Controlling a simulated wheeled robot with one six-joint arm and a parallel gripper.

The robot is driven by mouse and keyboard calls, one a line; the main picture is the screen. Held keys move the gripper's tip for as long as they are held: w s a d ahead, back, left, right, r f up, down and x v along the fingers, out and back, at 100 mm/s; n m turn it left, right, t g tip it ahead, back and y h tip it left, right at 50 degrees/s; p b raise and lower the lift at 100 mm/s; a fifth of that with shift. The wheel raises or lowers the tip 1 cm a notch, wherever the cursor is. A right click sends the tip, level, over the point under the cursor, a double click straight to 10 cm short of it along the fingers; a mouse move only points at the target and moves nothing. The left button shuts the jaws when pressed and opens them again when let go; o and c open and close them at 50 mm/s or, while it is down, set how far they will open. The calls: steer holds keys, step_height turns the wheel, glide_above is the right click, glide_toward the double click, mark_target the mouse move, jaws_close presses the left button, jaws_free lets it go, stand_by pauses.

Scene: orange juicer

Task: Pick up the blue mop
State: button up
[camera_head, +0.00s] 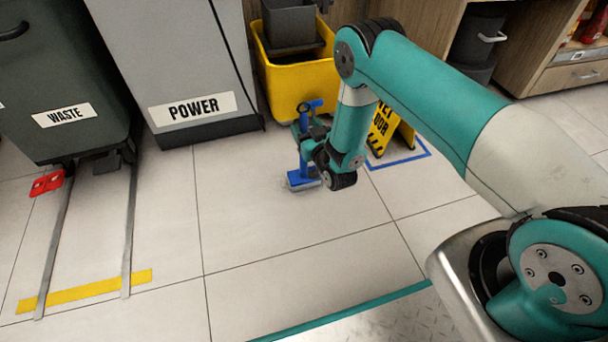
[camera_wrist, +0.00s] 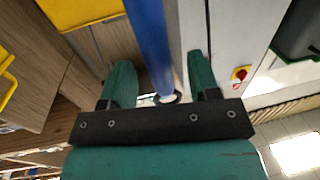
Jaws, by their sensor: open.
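The blue mop (camera_head: 300,180) stands on the tiled floor in the head view, its flat head at the bottom and part of its handle rising behind my gripper. My gripper (camera_head: 308,140) is at the handle, and my arm partly hides it. In the wrist view, the blue handle (camera_wrist: 148,40) runs down between the two teal fingers of my gripper (camera_wrist: 160,62). The fingers are open, with a gap on each side of the handle.
A yellow mop bucket (camera_head: 295,85) stands just behind the mop. A yellow wet-floor sign (camera_head: 382,128) is to its right. A grey POWER cabinet (camera_head: 185,65) and a WASTE bin (camera_head: 60,90) are at the left. The floor in front is clear.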

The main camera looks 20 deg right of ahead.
steer(key=w, duration=0.1)
steer(key=w+b, duration=0.1)
steer(key=w, duration=0.1)
steer(key=shift+w+a+f+b, duration=0.15)
steer(key=shift+w+a+b, duration=0.15)
steer(key=shift+b, duration=0.05)
steer(key=c, duration=1)
